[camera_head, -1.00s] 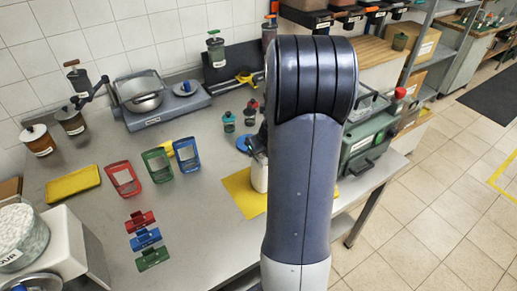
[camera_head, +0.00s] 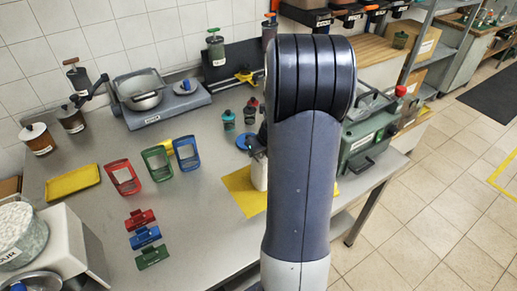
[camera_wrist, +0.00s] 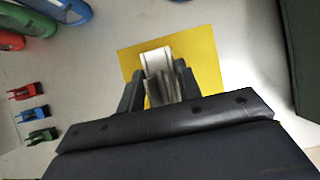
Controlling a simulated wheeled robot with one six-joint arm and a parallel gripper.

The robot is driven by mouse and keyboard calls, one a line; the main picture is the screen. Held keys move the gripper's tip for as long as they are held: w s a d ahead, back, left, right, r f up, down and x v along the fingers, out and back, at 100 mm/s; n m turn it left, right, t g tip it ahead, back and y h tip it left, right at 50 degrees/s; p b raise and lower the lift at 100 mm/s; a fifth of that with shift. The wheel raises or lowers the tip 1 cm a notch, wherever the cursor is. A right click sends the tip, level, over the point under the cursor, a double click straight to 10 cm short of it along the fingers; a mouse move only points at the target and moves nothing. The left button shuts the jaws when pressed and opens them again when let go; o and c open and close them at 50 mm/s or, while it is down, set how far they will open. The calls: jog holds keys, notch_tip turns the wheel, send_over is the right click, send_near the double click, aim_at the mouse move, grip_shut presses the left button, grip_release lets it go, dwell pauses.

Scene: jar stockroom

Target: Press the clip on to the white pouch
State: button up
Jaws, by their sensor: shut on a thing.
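The white pouch (camera_head: 259,174) stands upright on a yellow mat (camera_head: 238,190), partly hidden behind my arm in the head view. In the wrist view the pale top of the white pouch (camera_wrist: 157,62) lies between the fingers of my gripper (camera_wrist: 158,88). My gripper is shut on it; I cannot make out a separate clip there. A red clip (camera_head: 139,219), a blue clip (camera_head: 145,237) and a green clip (camera_head: 152,257) lie in a row on the table to the left, away from my gripper. They also show at the left of the wrist view.
Red (camera_head: 122,178), green (camera_head: 157,164) and blue (camera_head: 186,153) holders stand left of the mat. A yellow tray (camera_head: 73,182), a scale with a pan (camera_head: 158,106) and small jars (camera_head: 229,121) are farther off. A dark green machine (camera_head: 368,143) stands close on the right.

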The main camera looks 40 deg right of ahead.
jog(key=o, duration=1)
jog(key=shift+o, duration=0.6)
jog(key=o, duration=0.4)
jog(key=shift+r, duration=0.1)
jog(key=shift+r+p, duration=3.45)
jog(key=shift+p, duration=0.4)
jog(key=shift+c, duration=0.2)
